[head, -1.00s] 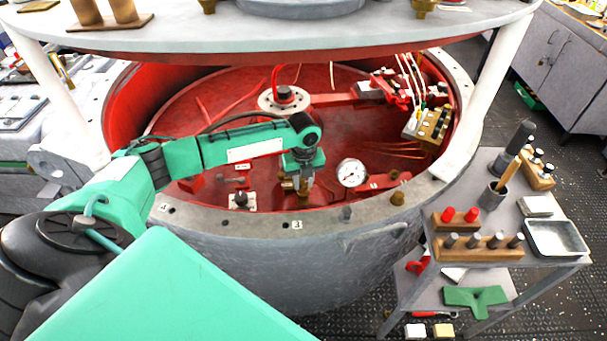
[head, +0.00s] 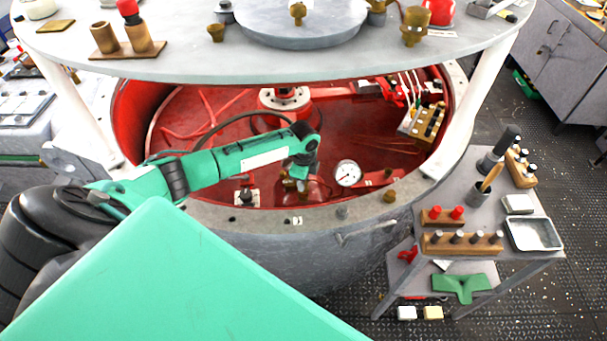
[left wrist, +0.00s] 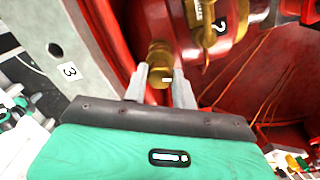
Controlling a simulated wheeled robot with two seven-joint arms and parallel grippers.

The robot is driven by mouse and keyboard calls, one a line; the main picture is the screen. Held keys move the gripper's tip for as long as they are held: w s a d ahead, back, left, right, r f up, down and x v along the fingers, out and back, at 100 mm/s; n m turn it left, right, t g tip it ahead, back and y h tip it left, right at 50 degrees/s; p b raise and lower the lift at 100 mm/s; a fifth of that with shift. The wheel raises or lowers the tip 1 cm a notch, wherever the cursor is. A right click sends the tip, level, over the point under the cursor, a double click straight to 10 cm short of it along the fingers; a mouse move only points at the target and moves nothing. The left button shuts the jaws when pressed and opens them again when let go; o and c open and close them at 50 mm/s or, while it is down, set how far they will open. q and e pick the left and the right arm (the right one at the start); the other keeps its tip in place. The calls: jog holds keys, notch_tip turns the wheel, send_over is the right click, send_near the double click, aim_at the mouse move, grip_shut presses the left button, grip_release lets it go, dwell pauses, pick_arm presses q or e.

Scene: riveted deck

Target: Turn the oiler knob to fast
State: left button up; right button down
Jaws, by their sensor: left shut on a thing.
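The oiler knob (left wrist: 160,75) is a small brass knob with a white mark on it, in the left wrist view. It sits between the two grey fingertips of my left gripper (left wrist: 162,88), which is shut on it. Behind it is a brass fitting (left wrist: 203,22) on a red body with a plate marked 2. In the head view my left gripper (head: 298,178) points down inside the red well, near its front rim, and mostly hides the knob. I cannot read the knob's setting. My right gripper is not in view.
A round dial gauge (head: 347,173) stands just right of my gripper, and a square-based knob (head: 247,195) to its left. The well's grey rim (head: 270,218) runs in front. A white tabletop (head: 180,62) overhangs the well. A tool cart (head: 480,220) stands at right.

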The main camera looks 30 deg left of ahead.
pick_arm(q)
jog(key=n+p, duration=0.1)
jog(key=n, duration=0.1)
jog(key=n+p, duration=0.2)
jog(key=n, duration=0.1)
jog(key=shift+r+n+p, duration=0.25)
jog(key=shift+n+p, duration=0.05)
jog(key=shift+p, duration=0.05)
jog(key=n+p, duration=0.2)
jog(key=n, duration=0.1)
jog(key=shift+f, duration=0.1)
jog(key=shift+n, duration=0.5)
jog(key=o, duration=1)
jog(key=shift+f, duration=0.1)
